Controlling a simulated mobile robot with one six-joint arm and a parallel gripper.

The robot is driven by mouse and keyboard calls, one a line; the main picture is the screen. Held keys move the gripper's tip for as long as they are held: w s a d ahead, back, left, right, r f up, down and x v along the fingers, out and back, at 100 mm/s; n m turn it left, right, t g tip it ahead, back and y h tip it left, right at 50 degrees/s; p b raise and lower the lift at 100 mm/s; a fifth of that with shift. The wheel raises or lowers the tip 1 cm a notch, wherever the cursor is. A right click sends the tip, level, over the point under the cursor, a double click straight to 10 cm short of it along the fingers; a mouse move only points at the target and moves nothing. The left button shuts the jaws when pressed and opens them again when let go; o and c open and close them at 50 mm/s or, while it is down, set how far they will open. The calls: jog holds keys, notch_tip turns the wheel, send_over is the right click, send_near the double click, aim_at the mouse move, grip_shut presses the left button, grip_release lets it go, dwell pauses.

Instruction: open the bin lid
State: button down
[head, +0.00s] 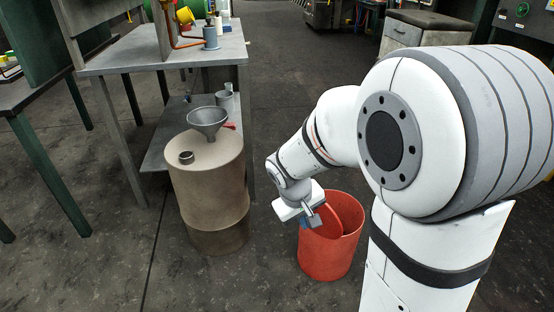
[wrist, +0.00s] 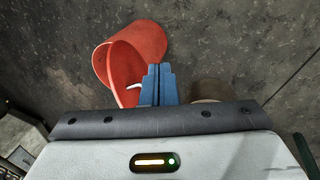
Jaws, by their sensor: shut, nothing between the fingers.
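The red bin (head: 331,256) stands upright on the floor, just beyond my gripper in the head view. Its mouth shows at least partly uncovered, with the inner wall in view. A red lid-like panel (head: 331,222) seems to stand tilted at the mouth beside my gripper; its exact angle is unclear. My gripper (head: 317,222) is at the bin's near left rim, shut and empty. In the wrist view, the blue fingers (wrist: 158,70) are together beside the red bin (wrist: 150,40). A small pale piece (wrist: 133,87) shows by the mouth; contact with the fingers is unclear.
A tan drum (head: 212,175) with a grey funnel (head: 208,122) on top stands left of the bin. A grey metal table (head: 165,58) is behind it. A grey cabinet (head: 410,38) is at the back. The floor between is mostly clear.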

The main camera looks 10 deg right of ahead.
jog(key=w+a+f+n+t+p, duration=0.1)
jog(key=w+a+n+p, duration=0.4)
jog(key=w, duration=0.4)
jog(key=w+d+f, duration=0.5)
jog(key=f, duration=0.4)
jog(key=shift+w+d+f+m+h+b, duration=0.25)
jog(key=shift+w+f+m+h+b, duration=0.15)
